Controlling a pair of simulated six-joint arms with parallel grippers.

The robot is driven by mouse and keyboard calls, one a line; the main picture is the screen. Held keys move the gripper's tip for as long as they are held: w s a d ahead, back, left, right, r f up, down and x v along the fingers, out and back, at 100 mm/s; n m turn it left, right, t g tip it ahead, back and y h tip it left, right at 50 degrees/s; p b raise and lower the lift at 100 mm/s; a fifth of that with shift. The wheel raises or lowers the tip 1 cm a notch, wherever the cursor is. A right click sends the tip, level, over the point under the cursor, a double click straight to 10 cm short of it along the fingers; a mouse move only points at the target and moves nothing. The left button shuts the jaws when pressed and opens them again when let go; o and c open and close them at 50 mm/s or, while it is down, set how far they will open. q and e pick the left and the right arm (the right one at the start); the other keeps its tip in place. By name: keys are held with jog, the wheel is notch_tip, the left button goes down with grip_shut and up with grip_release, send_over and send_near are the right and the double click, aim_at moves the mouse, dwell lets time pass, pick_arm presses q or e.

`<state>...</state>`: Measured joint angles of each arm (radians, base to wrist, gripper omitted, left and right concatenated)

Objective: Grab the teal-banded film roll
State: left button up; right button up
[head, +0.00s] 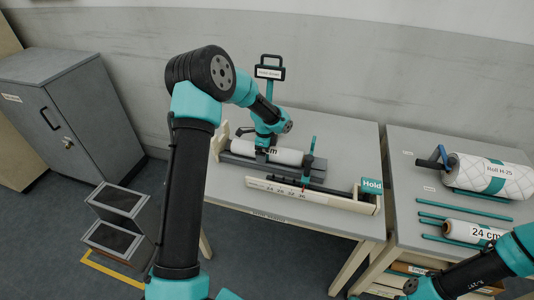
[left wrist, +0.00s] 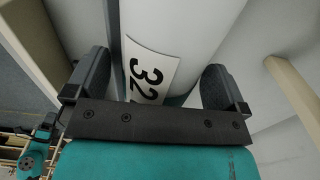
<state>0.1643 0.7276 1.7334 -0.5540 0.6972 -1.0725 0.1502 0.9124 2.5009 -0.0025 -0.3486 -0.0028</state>
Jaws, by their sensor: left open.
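A white film roll (head: 288,156) lies in the grey cradle of the cutting stand on the middle table. Its label, partly hidden in the head view, reads 32 in the left wrist view, where the roll (left wrist: 195,35) runs between my fingers. A teal patch (left wrist: 178,101) shows beside the label, partly covered by the gripper. My left gripper (head: 262,146) is over the roll's left part. In the left wrist view the left gripper (left wrist: 155,85) is open, one finger on each side of the roll. Whether the fingers touch it I cannot tell. My right gripper is not in view.
On the right table lie a quilted roll (head: 515,182) with a teal band and a 24 cm roll (head: 457,230), with teal rods. A Hold sign (head: 371,186) and upright teal post (head: 309,160) stand at the cutting stand. A sign (head: 270,72) rises behind it.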

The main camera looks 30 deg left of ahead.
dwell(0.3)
pick_arm(q)
jog(key=shift+r, duration=0.1)
jog(key=c, duration=1.5)
